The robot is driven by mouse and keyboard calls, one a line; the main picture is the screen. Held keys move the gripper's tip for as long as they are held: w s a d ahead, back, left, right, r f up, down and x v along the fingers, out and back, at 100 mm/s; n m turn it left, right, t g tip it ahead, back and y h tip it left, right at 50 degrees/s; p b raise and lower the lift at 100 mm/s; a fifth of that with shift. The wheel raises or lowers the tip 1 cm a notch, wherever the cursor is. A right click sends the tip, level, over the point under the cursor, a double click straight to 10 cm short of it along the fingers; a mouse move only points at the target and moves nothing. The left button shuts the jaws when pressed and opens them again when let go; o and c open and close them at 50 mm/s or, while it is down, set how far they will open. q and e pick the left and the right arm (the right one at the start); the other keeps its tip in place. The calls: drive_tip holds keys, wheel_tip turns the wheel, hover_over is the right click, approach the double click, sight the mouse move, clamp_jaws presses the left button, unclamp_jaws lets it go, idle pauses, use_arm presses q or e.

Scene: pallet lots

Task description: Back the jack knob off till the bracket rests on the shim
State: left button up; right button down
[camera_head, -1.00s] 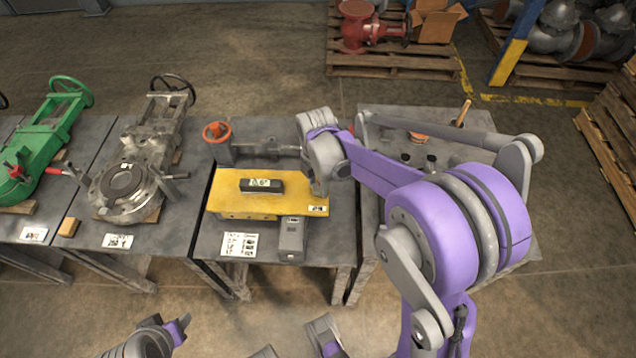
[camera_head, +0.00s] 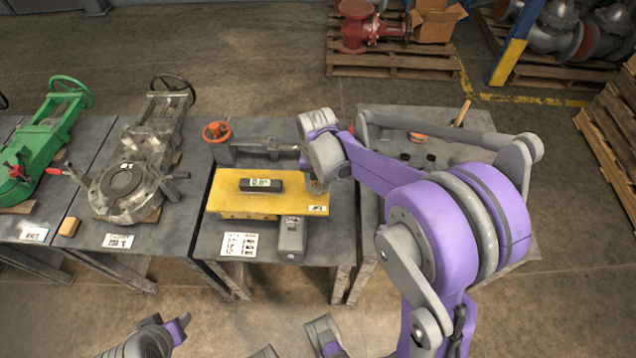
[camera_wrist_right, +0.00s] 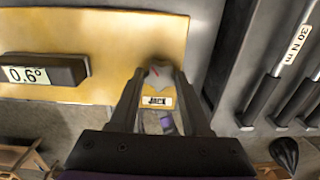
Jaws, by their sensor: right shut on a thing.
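The bracket is a yellow plate (camera_head: 232,203) lying on the middle bench, and it also fills the top of the right wrist view (camera_wrist_right: 110,35). A dark digital level (camera_head: 261,185) sits on it, reading 0.6° in the wrist view (camera_wrist_right: 45,72). The jack knob (camera_wrist_right: 160,74), grey with a red mark, is at the plate's edge by the JACK label (camera_wrist_right: 157,101). My right gripper (camera_wrist_right: 160,80) is shut on the knob from both sides. In the head view the right gripper (camera_head: 317,184) is at the plate's right end, partly hidden. I cannot make out the shim.
A grey device (camera_head: 291,238) and a printed card (camera_head: 239,245) lie in front. Grey-handled tools, one tagged 30 N m (camera_wrist_right: 297,45), lie right of the plate in the wrist view. Valves occupy the left benches.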

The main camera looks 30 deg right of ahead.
sight(318, 188)
drive_tip(key=shift+n, duration=0.5)
drive_tip(key=shift+c, duration=1.8)
unclamp_jaws()
wheel_tip(318, 188, up, 11)
drive_tip(key=p, duration=0.1)
drive_tip(key=shift+p, duration=0.3)
drive_tip(key=shift+f, duration=0.1)
